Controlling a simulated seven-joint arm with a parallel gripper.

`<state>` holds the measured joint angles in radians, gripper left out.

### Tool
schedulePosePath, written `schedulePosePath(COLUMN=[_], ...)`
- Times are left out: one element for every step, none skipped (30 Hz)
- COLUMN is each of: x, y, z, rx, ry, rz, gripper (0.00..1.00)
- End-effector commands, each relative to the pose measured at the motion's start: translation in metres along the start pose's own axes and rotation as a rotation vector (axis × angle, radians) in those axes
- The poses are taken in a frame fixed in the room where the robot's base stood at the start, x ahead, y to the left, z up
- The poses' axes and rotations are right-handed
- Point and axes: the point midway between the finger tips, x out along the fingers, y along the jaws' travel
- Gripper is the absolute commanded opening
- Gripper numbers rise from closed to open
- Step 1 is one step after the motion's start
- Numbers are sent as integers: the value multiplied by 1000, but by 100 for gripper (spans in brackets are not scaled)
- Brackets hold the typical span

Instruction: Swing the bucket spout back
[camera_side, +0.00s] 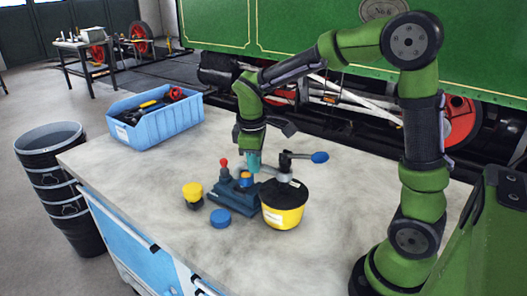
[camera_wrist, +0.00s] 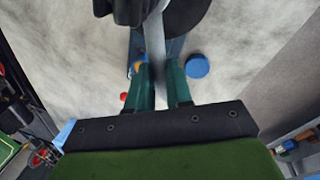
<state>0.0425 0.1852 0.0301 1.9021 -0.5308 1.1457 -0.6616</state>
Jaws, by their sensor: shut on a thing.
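The yellow bucket (camera_side: 284,216) with a black lid stands upright on the bench in the side view. A grey metal spout (camera_wrist: 154,48) runs from its top, and a dark lever with a blue knob (camera_side: 319,157) points right. My gripper (camera_side: 254,165) points down at the left of the bucket top, its teal fingers shut on the spout. In the wrist view the spout passes between the fingers of my gripper (camera_wrist: 162,80). The black lid (camera_wrist: 188,14) shows at the top edge there. The exact contact is partly hidden.
A dark blue fixture (camera_side: 233,192) with a red knob stands left of the bucket. A yellow-capped pot (camera_side: 193,194) and a blue cap (camera_side: 220,218) are nearby. A blue tool bin (camera_side: 155,118) sits at the back left. The bench (camera_side: 350,200) right of the bucket is clear.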

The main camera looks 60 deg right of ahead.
Motion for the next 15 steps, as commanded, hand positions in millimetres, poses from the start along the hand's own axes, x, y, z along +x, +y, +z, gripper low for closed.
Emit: schedulePosePath(x=[-2,-2,-3,-3,-4,-4,-5,-5,-6,-6,-6,-7,-7,-8,-8], y=[-3,-5,-8,-10,-12,-15,-17,-19,-22,-23,-25,-28,-30,-32,-34], z=[1,1,1,2,2,3,4,4,5,6,7,8,9,10,12], rx=[-43,-71,-109,-137,-164,-202,-230,-258,-295,-323,-351,-387,-415,-443,-481], ry=[10,17,24,29,35,43,48,53,61,67,72,79,85,91,98], rz=[1,2,1,1,2,3,2,1,2,2,3,2,2,2,3], gripper=[0,0,0,0,0,0,0,0,0,0,0,0,0,0,0])
